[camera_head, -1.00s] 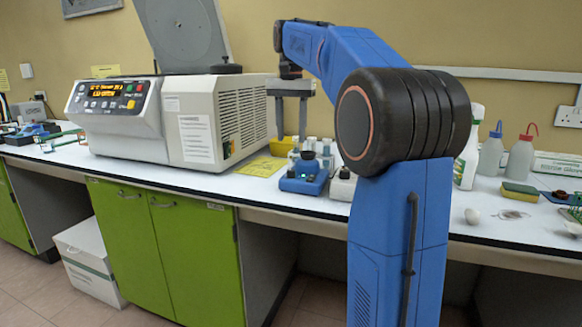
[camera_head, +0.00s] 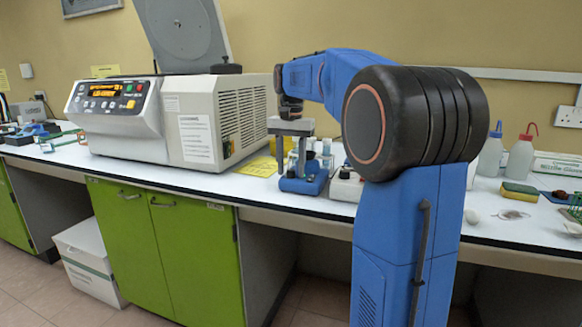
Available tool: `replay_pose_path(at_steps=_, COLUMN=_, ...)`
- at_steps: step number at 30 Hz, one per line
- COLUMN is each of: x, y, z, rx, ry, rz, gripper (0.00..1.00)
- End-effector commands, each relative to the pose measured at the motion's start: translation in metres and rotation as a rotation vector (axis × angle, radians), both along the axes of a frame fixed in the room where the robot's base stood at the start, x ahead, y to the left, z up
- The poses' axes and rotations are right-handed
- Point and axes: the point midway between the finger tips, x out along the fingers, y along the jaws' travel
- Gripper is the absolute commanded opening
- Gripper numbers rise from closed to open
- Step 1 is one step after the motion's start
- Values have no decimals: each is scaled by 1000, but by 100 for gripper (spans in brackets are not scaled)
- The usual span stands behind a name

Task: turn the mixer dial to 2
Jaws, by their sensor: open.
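The mixer (camera_head: 303,184) is a small blue device on the bench, right of the centrifuge. My gripper (camera_head: 291,150) points down directly over the mixer, with its grey fingers at the mixer's top. The fingers are open. The mixer's dark top and its dial are hidden or too small to make out, so the dial's setting cannot be read. I cannot tell whether the fingers touch the mixer.
A large centrifuge (camera_head: 205,120) with a raised lid stands to the left. A pale device (camera_head: 345,186) stands close on the mixer's right, with vials (camera_head: 326,150) behind. Wash bottles (camera_head: 521,157) and a sponge (camera_head: 519,188) are farther right. The bench's front edge is near.

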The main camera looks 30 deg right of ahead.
Motion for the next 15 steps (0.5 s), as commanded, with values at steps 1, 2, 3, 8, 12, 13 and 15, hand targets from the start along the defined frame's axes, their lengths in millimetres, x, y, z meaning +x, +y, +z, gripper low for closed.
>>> replay_pose_path(at_steps=1, x=0, y=0, z=0, rx=0, ry=0, rz=0, gripper=42)
replay_pose_path(at_steps=2, x=0, y=0, z=0, rx=0, ry=0, rz=0, gripper=42)
replay_pose_path(at_steps=3, x=0, y=0, z=0, rx=0, ry=0, rz=0, gripper=34)
replay_pose_path(at_steps=8, x=0, y=0, z=0, rx=0, ry=0, rz=0, gripper=0)
replay_pose_path(at_steps=12, x=0, y=0, z=0, rx=0, ry=0, rz=-2, gripper=0)
replay_pose_path(at_steps=13, x=0, y=0, z=0, rx=0, ry=0, rz=-4, gripper=0)
replay_pose_path(at_steps=15, x=0, y=0, z=0, rx=0, ry=0, rz=-12, gripper=0)
